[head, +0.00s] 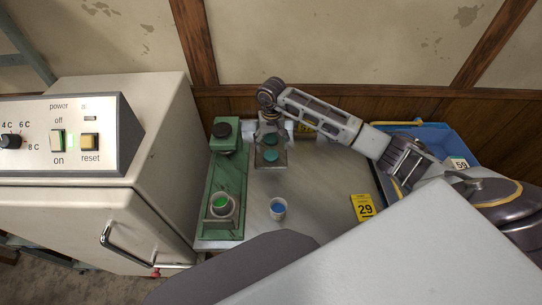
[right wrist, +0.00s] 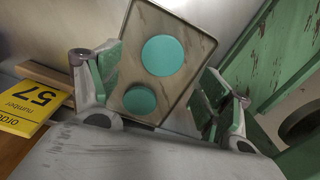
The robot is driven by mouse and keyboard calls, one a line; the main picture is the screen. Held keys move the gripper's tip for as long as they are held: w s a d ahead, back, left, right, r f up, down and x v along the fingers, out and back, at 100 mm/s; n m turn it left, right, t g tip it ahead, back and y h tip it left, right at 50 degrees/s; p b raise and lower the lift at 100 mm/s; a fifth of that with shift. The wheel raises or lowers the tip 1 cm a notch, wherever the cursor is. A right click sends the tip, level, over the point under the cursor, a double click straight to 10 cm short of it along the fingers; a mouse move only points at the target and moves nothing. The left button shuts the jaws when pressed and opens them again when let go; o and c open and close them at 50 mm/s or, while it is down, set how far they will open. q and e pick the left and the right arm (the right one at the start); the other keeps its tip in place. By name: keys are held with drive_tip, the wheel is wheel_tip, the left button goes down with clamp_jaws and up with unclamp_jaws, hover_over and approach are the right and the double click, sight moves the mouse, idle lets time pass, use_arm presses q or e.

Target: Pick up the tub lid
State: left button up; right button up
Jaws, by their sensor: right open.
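Two flat round teal discs lie on a grey-brown plate (right wrist: 178,22); I cannot tell for sure which is the tub lid. The upper disc (right wrist: 162,55) and the lower disc (right wrist: 140,99) show whole in the right wrist view. In the head view, one disc (head: 271,155) shows just below my right gripper (head: 268,136) and the other is partly hidden by it. My right gripper is open and empty, with its fingers apart on either side of the plate in its wrist view. A small white tub (head: 278,214) with blue inside stands nearer on the table. My left gripper is not in view.
A green rig (head: 229,178) with a green-topped cup (head: 221,203) stands left of the plate. A white machine (head: 165,130) stands further left. A blue crate (head: 447,141) is at right. Yellow cards 29 (head: 363,207) and 57 (right wrist: 32,108) lie nearby. The table's right middle is clear.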

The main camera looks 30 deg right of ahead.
sight(271, 154)
drive_tip(key=shift+s+a+f, duration=0.15)
drive_tip(key=shift+a+f, duration=0.05)
drive_tip(key=shift+f, duration=0.7)
wheel_tip(271, 154, down, 2)
drive_tip(key=shift+s+f+p, duration=0.1)
drive_tip(key=shift+p, duration=0.35)
drive_tip(key=shift+f, duration=0.35)
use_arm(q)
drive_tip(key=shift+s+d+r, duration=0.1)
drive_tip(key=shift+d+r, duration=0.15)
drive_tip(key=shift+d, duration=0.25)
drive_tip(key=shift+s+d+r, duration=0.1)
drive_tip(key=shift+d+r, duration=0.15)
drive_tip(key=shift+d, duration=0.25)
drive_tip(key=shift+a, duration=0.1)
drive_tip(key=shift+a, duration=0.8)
use_arm(e)
drive_tip(key=c, duration=0.8)
